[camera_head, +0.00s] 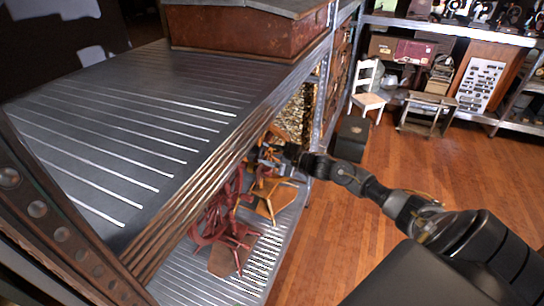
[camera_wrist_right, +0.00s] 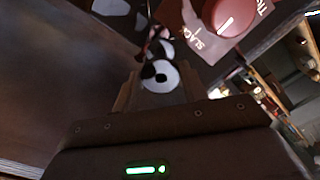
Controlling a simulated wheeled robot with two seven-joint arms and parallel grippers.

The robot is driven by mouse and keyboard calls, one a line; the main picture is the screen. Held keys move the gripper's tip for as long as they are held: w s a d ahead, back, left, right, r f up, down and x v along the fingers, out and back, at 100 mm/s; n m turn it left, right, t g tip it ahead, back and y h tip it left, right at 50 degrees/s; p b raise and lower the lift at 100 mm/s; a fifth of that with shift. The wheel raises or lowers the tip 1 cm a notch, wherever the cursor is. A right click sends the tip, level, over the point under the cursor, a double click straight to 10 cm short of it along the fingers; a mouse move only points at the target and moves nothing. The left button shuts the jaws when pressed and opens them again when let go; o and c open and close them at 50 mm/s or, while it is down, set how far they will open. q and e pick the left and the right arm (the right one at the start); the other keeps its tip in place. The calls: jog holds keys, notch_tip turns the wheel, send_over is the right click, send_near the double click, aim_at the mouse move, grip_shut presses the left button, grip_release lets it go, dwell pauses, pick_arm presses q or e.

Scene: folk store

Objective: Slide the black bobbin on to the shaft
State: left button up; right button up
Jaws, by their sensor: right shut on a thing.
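My right gripper (camera_head: 270,156) reaches in under the upper shelf, above the red spinning wheel (camera_head: 228,215). In the right wrist view, the two fingers of my right gripper (camera_wrist_right: 158,88) stand on either side of a round piece with a pale face and a dark centre. I take this piece for the bobbin (camera_wrist_right: 166,82); its body is mostly hidden by the gripper. A second pale round shape and a thin dark part lie just beyond it. I cannot make out the shaft for certain, nor whether the bobbin touches it. My left gripper is not in view.
A dark red knob (camera_wrist_right: 228,12) with a "SLACK" label is close by in the wrist view. The ribbed metal upper shelf (camera_head: 130,130) overhangs the work area. An orange-brown wooden piece (camera_head: 275,200) stands beside the wheel. Open wooden floor (camera_head: 350,235) lies right.

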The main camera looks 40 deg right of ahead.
jog(key=shift+r, duration=0.15)
jog(key=shift+w+a+b, duration=0.2)
jog(key=shift+w+b, duration=0.15)
jog(key=shift+w, duration=0.05)
pick_arm(q)
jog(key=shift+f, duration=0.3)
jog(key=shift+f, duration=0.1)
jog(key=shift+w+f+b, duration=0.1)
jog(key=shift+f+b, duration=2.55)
jog(key=shift+b, duration=0.1)
pick_arm(e)
jog(key=shift+x, duration=5.1)
